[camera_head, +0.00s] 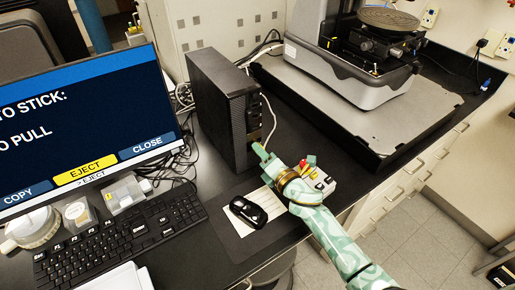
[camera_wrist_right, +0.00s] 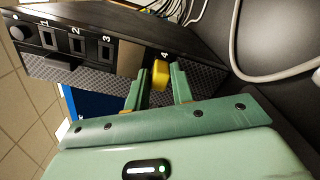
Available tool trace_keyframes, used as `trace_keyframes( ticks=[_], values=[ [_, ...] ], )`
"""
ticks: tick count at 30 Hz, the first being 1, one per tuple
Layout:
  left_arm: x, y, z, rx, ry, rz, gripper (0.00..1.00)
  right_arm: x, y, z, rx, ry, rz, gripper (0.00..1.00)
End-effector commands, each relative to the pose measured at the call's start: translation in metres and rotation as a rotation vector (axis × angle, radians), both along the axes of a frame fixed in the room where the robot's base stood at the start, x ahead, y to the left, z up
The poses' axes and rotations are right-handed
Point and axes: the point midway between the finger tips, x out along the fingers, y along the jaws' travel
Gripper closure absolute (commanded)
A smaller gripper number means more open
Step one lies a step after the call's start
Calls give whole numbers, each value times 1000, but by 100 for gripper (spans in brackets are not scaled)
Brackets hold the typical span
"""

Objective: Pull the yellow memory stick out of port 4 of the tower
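The black tower (camera_head: 224,105) stands upright on the dark bench. In the right wrist view its front face (camera_wrist_right: 122,57) carries ports labelled 1, 2, 3 and 4. The yellow memory stick (camera_wrist_right: 161,75) sticks out of the face beside the label 4. The stick is hidden in the head view. The monitor (camera_head: 80,105) shows a yellow EJECT button between COPY and CLOSE. My left gripper is not in view.
A keyboard (camera_head: 120,236) and a black mouse (camera_head: 248,212) lie in front of the tower. A small device with coloured buttons (camera_head: 318,181) sits behind my right wrist. The profiler (camera_head: 350,70) stands on the grey plate at the back right. Cables run behind the tower.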

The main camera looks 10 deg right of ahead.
Motion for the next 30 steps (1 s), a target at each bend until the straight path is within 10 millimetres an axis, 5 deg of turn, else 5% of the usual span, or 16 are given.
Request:
trace_keyframes(
  ticks=[30],
  values=[
    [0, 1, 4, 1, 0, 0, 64, -14, -6, -2, -6, 2, -2, 100]
  ],
)
